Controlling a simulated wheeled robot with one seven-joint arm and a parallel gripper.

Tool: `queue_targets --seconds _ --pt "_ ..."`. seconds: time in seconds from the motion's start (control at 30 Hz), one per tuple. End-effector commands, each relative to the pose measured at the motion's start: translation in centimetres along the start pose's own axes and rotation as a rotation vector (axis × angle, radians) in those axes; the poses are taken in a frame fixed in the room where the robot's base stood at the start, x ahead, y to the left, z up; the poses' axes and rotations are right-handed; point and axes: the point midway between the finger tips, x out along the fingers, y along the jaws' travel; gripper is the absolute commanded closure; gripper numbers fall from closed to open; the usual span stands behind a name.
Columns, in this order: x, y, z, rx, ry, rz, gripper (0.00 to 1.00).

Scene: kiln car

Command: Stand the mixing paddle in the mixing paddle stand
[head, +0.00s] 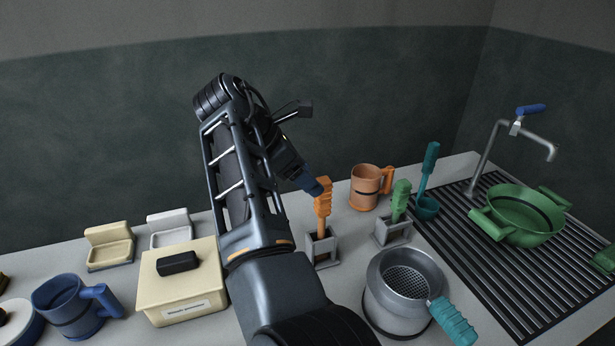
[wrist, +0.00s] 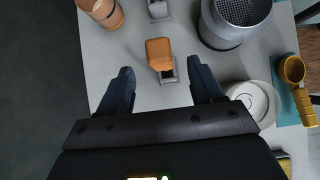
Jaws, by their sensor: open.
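An orange-handled tool (head: 322,206), which looks like the mixing paddle, stands upright in a grey open-framed stand (head: 322,250). The wrist view shows the orange handle (wrist: 159,50) from above, with part of the grey stand (wrist: 166,76) beside it. My gripper (head: 316,188) is at the top of the orange handle in the head view. In the wrist view my gripper (wrist: 162,72) is open, its fingers on either side of the handle's line with clear gaps, holding nothing. A second grey stand (head: 392,235) holds a green-handled tool (head: 400,198). Labels naming these are not visible.
An orange mug (head: 365,188) stands behind, and a teal tool (head: 428,175) in a teal cup to the right. A grey pot with a strainer (head: 395,305) is in front. A cream box (head: 185,290) and blue mug (head: 72,308) are left. A green pan (head: 520,225) sits on the drainer.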

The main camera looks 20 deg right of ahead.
Motion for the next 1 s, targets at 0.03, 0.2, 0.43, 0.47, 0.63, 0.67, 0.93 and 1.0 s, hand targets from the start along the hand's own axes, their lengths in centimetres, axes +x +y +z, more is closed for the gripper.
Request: queue_targets --seconds 0.03,0.2,0.43,0.47,0.63,0.67,0.93,1.0 --pt "-0.2 0.0 0.0 0.000 0.000 0.000 0.34" --pt "-0.8 0.0 0.0 0.000 0.000 0.000 0.34" --pt "-1.6 0.0 0.0 0.000 0.000 0.000 0.34" --pt "-1.7 0.0 0.0 0.000 0.000 0.000 0.34" --pt "-2.3 0.0 0.0 0.000 0.000 -0.001 0.34" --pt "-2.4 0.0 0.0 0.000 0.000 -0.001 0.34" --pt "-2.6 0.0 0.0 0.000 0.000 -0.001 0.34" --pt "-2.6 0.0 0.0 0.000 0.000 -0.001 0.34"
